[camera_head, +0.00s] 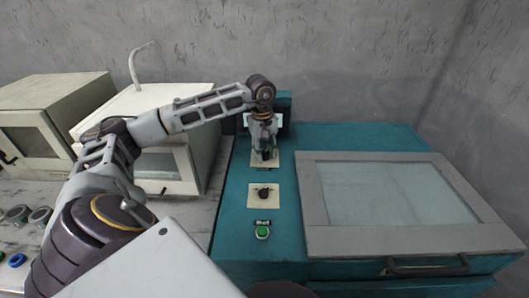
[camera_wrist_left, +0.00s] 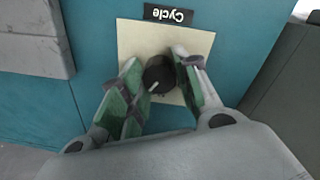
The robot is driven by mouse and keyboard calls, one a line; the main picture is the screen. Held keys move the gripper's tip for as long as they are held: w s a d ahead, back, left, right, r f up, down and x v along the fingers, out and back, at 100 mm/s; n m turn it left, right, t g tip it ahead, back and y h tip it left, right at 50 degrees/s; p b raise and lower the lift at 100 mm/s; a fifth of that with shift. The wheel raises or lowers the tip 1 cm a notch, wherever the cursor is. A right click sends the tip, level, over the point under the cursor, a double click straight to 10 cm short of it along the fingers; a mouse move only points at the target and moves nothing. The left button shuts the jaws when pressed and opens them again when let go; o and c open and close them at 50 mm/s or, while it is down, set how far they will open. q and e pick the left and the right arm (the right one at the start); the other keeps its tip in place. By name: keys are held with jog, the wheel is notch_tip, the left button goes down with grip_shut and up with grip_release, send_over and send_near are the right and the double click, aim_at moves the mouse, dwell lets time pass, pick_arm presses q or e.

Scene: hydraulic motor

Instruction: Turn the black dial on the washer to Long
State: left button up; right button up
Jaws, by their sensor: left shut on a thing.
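The teal washer (camera_head: 228,205) has cream plates with black dials in a column left of its lid. My left gripper (camera_head: 264,152) reaches down over the upper plate and largely hides its dial in the head view. In the left wrist view my left gripper (camera_wrist_left: 160,82) has its green-padded fingers shut on the black dial (camera_wrist_left: 157,72), one on each side. The dial's white pointer mark points to the lower left there. A "Cycle" label (camera_wrist_left: 168,14) appears upside down beside the plate. No "Long" marking is readable. My right gripper is not in view.
A second black dial (camera_head: 264,192) sits on the nearer plate, with a green button (camera_head: 262,232) below it. The grey-framed lid (camera_head: 400,195) with a handle is at the right. White and beige machines (camera_head: 50,115) stand at the left.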

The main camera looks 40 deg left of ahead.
pick_arm(q)
jog(key=shift+m, duration=1.8)
jog(key=shift+m+b, duration=0.3)
jog(key=shift+m, duration=0.6)
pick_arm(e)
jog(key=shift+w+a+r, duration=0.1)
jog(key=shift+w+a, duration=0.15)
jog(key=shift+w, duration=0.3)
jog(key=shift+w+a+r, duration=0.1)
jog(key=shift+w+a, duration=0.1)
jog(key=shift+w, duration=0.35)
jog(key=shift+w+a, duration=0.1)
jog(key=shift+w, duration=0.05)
pick_arm(q)
jog(key=o, duration=0.8)
jog(key=shift+o, duration=1.1)
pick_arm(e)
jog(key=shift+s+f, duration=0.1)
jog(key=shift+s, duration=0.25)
